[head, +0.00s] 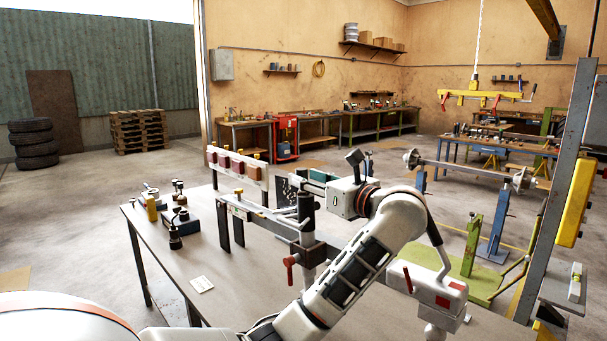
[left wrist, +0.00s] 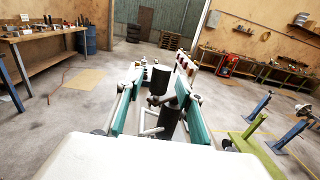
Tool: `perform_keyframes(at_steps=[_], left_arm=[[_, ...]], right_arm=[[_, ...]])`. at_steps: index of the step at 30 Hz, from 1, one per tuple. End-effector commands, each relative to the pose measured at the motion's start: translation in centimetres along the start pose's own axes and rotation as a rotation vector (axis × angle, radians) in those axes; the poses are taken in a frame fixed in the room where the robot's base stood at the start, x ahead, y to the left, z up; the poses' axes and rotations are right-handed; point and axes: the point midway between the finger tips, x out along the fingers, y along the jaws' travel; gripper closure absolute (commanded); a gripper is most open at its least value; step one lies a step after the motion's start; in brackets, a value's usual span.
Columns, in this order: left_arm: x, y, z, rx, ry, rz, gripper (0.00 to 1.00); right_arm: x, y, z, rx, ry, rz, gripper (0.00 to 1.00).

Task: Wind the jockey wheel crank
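The jockey wheel post (head: 307,225) stands upright at the workbench, with a red clamp handle (head: 290,262) on its side. My left gripper (head: 312,178) is at the top of the post, reaching in from the right. In the left wrist view its two teal-padded fingers (left wrist: 158,105) are apart. A dark upright crank grip (left wrist: 158,78) and dark metal parts show between them. A gap shows at the left finger; I cannot tell whether the right pad touches. The crank arm is mostly hidden in the head view. My right gripper is not in view.
A grey post with a yellow box (head: 575,205) stands at right. An axle (head: 470,170) rests on stands behind.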

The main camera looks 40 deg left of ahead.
Motion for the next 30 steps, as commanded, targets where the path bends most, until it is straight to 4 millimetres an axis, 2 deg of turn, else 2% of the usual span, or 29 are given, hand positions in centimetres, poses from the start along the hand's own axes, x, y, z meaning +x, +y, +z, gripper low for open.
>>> perform_keyframes(at_steps=[6,17,18,21,22,30], left_arm=[[2.3,0.0,0.1,0.0,-0.001,0.001,0.63],[2.8,0.0,0.0,0.0,0.0,0.0,0.63],[2.8,0.0,0.0,0.0,0.0,0.0,0.68],[2.8,0.0,0.0,0.0,0.0,0.0,0.94],[2.8,0.0,0.0,0.0,0.0,0.0,1.0],[2.9,-0.1,-0.1,-0.001,-0.001,-0.009,1.0]], right_arm=[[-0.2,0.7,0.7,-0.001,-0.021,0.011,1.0],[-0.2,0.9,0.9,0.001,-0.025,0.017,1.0],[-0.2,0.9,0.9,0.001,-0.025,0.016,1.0],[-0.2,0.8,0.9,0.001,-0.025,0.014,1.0],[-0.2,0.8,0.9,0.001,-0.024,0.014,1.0],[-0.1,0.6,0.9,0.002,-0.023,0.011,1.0]])
